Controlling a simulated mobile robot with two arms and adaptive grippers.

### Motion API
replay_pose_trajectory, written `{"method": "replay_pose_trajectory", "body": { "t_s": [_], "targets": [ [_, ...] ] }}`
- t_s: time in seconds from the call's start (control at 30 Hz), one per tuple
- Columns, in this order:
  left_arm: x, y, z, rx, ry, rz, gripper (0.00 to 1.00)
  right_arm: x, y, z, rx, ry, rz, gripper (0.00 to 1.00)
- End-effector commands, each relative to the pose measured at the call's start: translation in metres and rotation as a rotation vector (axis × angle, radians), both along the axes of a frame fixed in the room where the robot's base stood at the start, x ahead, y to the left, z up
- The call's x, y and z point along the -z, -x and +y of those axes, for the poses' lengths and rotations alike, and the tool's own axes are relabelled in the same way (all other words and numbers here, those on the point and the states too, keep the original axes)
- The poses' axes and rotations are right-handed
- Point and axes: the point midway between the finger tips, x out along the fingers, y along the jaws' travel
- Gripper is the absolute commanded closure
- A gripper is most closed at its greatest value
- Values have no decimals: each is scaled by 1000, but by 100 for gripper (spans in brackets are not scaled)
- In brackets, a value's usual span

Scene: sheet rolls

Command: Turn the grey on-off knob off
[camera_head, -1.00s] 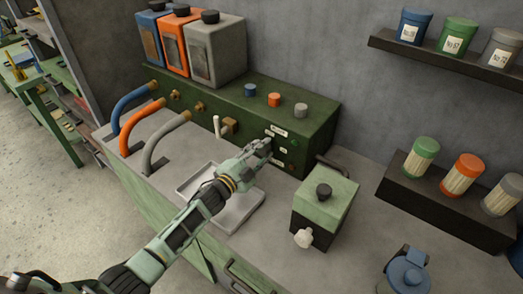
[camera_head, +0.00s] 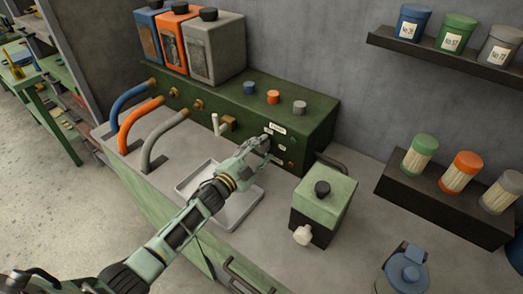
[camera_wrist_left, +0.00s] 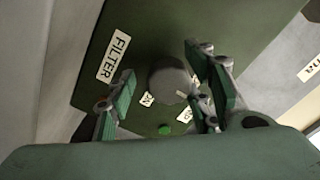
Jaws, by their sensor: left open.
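In the left wrist view a round grey knob (camera_wrist_left: 172,80) sits on the dark green panel of the machine, beside a FILTER label (camera_wrist_left: 114,56) and small position labels. My left gripper (camera_wrist_left: 165,66) is open, with one finger on each side of this knob; whether they touch it I cannot tell. In the head view the left gripper (camera_head: 264,141) is at the front face of the green machine (camera_head: 318,125) and hides the knob there. My right gripper is not in view.
Blue, orange and grey caps (camera_head: 273,97) stand on the machine's top. A grey tray (camera_head: 235,213) lies below my left arm. A green-and-black box (camera_head: 328,196) with a white spout stands to the right. A pipe with a white handle (camera_head: 215,124) sticks out left of the gripper.

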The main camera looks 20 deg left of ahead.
Motion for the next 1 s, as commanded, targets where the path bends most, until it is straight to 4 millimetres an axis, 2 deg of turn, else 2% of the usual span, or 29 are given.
{"method": "replay_pose_trajectory", "body": {
  "t_s": [0.2, 0.33, 0.7, 0.83, 1.0],
  "targets": [
    [-3, 0, 0, 1, 2, -5, 52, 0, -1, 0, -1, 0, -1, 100],
    [-2, 10, 4, 1, 2, -5, 52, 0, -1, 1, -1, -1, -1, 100],
    [-1, 81, 30, 0, 0, 0, 52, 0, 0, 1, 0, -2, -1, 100],
    [-1, 100, 37, 0, 1, -1, 52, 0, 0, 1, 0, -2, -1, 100],
    [-2, 112, 41, 0, 2, -2, 52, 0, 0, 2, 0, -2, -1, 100]
  ]
}}
